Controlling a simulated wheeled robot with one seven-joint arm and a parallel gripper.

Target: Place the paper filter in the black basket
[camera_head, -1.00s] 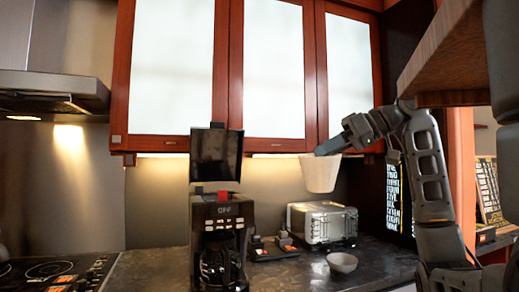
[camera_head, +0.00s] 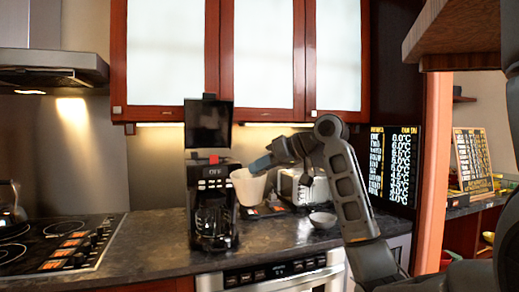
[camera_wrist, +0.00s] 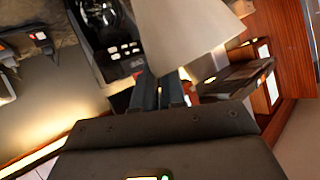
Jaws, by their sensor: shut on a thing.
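The paper filter (camera_head: 248,187) is a white tapered cup, wide end up. My gripper (camera_head: 262,165) is shut on its rim and holds it in the air, just right of the black coffee maker (camera_head: 212,205). In the wrist view the filter (camera_wrist: 188,32) extends beyond my two dark fingers (camera_wrist: 160,92). The coffee maker's lid (camera_head: 208,125) stands raised above its body, and a glass carafe (camera_head: 211,222) sits below. I cannot make out the black basket clearly; the top opening of the machine is hard to see into.
A silver toaster (camera_head: 302,187) and a small grey bowl (camera_head: 322,220) stand to the right on the dark counter (camera_head: 165,245). A stove (camera_head: 55,245) is at the left. Red-framed cabinets (camera_head: 262,60) hang above. A wooden shelf edge (camera_head: 450,35) is at upper right.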

